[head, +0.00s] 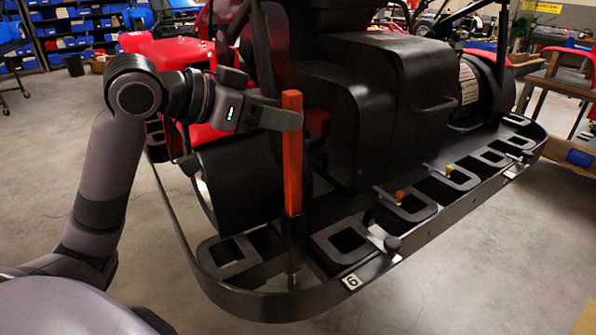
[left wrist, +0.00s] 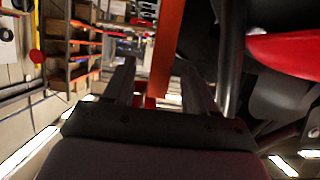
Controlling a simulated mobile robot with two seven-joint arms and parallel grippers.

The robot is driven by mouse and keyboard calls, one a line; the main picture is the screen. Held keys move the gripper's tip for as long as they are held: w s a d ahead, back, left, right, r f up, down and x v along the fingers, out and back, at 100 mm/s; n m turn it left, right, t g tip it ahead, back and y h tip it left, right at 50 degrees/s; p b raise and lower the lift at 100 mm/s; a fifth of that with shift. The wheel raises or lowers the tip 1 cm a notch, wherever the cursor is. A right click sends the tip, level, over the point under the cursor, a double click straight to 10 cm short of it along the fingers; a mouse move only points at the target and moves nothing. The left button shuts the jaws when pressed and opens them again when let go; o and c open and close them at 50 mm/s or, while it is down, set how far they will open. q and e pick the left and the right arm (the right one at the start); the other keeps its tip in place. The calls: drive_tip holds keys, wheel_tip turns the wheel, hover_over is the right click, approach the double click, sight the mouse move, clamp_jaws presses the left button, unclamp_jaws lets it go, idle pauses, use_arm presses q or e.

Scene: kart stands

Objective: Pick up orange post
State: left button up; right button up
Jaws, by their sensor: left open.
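The orange post (head: 292,160) stands upright at the front left of the black kart stand, its lower end in the stand's frame. My left gripper (head: 290,119) is at the upper part of the post, with a finger passing in front of it. In the left wrist view, the orange post (left wrist: 164,50) runs between the two open fingers of the gripper (left wrist: 158,90). I cannot tell whether either finger touches it. My right gripper is in neither view.
The black stand frame (head: 270,306) curves around the front with several square sockets and a "6" label (head: 351,282). A large black kart body (head: 370,105) stands right behind the post. Open grey floor lies in front and to the left.

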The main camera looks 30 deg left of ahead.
use_arm(q)
drive_tip(key=x, duration=0.5)
drive_tip(key=shift+w+p, duration=0.25)
drive_tip(key=shift+p, duration=0.1)
drive_tip(key=shift+r, duration=0.1)
clamp_jaws()
